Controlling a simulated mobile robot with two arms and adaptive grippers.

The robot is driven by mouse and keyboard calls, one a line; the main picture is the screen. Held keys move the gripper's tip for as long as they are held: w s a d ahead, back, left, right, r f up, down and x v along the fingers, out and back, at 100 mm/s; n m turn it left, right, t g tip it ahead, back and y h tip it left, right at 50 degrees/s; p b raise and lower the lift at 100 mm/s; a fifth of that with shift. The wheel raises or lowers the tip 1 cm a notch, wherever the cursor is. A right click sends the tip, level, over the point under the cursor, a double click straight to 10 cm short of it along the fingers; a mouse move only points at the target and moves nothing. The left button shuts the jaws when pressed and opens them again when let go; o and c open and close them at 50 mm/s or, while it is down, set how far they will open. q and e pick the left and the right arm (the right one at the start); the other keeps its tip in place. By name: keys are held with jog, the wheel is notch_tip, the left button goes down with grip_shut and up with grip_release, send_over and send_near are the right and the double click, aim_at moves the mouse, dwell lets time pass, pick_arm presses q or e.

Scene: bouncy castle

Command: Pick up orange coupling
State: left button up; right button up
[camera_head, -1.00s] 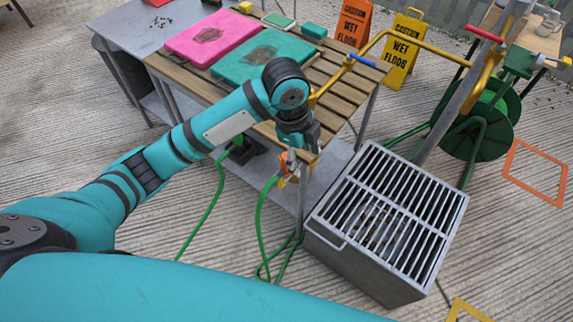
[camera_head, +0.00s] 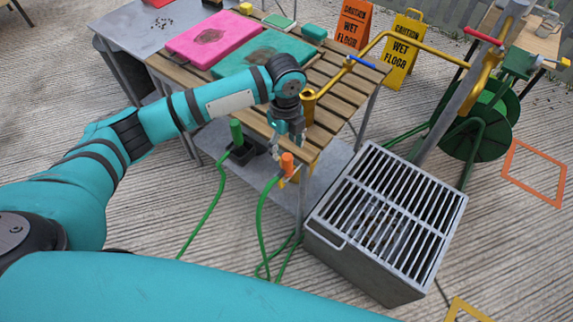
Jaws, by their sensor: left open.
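The orange coupling (camera_head: 287,163) sits at the top end of a green hose, beside the near edge of the slatted wooden table. It stands roughly upright in a yellow-orange holder by the table leg. My left gripper (camera_head: 288,142) points down just above and behind the coupling in the picture. It is open and empty, and its fingers look apart from the coupling. My right gripper is not in view.
A green-topped hose end (camera_head: 236,132) stands in a black holder to the left. A metal grated box (camera_head: 385,215) stands at right.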

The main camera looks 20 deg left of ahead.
aim_at(287, 156)
pick_arm(q)
jog(key=shift+d+f+p, duration=0.15)
jog(key=shift+f+p, duration=0.3)
jog(key=shift+f, duration=2.6)
jog(key=shift+c, duration=0.4)
jog(key=c, duration=1.1)
jog(key=shift+o, duration=0.2)
jog(key=shift+r, duration=0.1)
